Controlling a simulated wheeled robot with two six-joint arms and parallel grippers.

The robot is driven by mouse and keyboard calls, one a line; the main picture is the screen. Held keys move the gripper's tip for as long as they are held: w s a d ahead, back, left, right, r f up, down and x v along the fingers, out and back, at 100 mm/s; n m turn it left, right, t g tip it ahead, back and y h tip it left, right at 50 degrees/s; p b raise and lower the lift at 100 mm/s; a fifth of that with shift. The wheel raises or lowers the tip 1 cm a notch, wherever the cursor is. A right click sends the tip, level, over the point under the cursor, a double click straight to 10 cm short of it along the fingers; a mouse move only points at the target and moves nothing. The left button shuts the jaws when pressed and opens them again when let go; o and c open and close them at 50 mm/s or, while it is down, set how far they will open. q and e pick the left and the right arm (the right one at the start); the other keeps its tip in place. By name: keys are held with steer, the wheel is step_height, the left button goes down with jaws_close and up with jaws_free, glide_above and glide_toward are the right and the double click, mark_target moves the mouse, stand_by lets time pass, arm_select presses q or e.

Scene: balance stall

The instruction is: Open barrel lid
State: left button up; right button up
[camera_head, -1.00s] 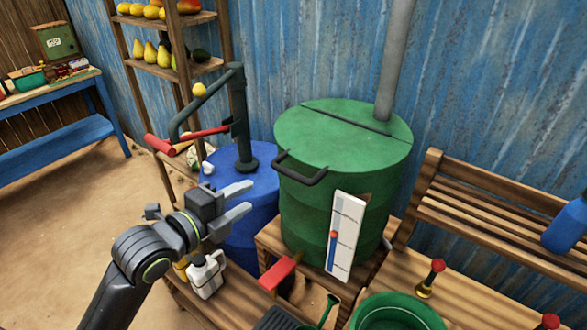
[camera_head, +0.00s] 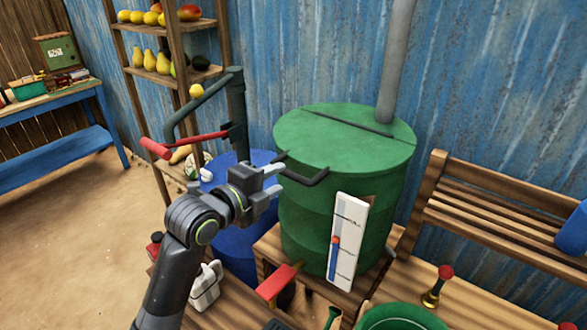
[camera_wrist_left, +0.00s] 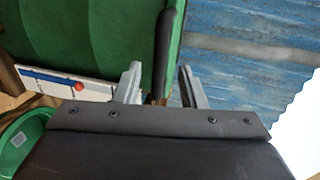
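The green barrel (camera_head: 330,215) stands on a wooden stand with its round green lid (camera_head: 335,140) lying flat on top. A dark bar handle (camera_head: 305,178) sticks out from the lid's front left edge. My left gripper (camera_head: 277,178) is open at the left end of this handle. In the left wrist view, the dark handle (camera_wrist_left: 166,50) runs between the two open fingers (camera_wrist_left: 160,85), which look apart from it. The barrel's green side (camera_wrist_left: 85,30) fills the upper left there. My right gripper is in neither view.
A white gauge board (camera_head: 347,243) with a red marker stands before the barrel. A red-handled tap or lever (camera_head: 278,280) sits below. A blue barrel with a dark hand pump (camera_head: 237,110) is at left. A wooden bench (camera_head: 490,205) stands at right.

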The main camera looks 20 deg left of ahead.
mark_target(286, 176)
arm_select(q)
steer(key=shift+p+x, duration=0.7)
steer(key=shift+x, duration=2.85)
steer(key=shift+f, duration=0.1)
jaws_close()
steer(key=shift+f, duration=0.1)
